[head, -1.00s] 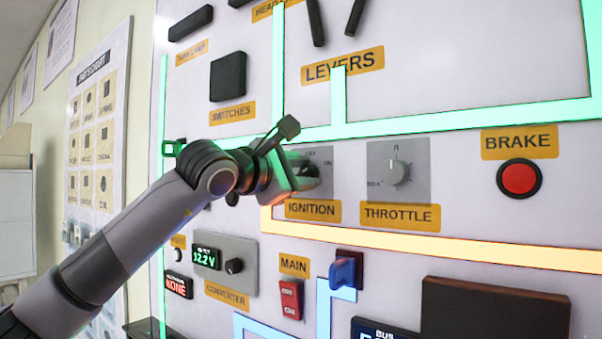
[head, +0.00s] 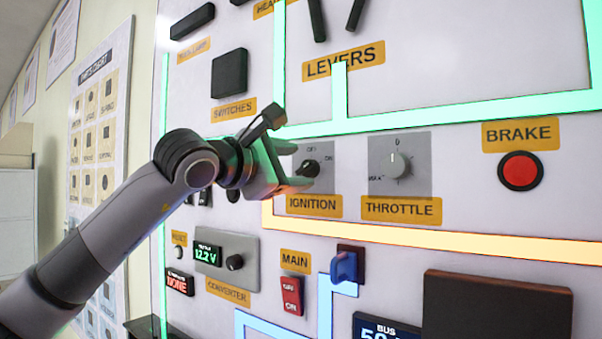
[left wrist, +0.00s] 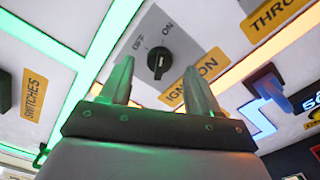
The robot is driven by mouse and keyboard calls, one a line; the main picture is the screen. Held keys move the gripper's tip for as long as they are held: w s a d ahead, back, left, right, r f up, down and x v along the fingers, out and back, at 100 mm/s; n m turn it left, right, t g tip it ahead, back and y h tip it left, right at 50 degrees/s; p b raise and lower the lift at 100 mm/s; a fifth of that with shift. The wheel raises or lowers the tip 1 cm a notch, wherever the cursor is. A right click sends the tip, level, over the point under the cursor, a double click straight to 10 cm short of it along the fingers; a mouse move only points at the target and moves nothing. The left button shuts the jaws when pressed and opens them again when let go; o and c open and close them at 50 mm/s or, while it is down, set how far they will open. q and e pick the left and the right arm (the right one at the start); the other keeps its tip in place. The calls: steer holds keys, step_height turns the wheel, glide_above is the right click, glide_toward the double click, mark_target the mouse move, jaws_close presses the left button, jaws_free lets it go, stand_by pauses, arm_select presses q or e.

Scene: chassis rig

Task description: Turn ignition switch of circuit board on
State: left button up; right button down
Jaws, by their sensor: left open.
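The ignition switch is a black knob (head: 309,168) on a grey plate (head: 325,183) marked OFF and ON, above the yellow IGNITION label (head: 314,206). In the left wrist view the knob (left wrist: 159,61) shows beyond and between the two open fingertips (left wrist: 160,75), with nothing held. My right gripper is not in view.
The throttle dial (head: 396,166) sits right of the ignition plate, and the red brake button (head: 520,171) farther right. Below are the red main switch (head: 291,295), a blue knob (head: 344,267) and the converter (head: 226,260). Black levers (head: 317,22) hang above.

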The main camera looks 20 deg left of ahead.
arm_select(q)
steer(key=b+v, duration=0.1)
steer(key=v, duration=0.3)
stand_by(0.4)
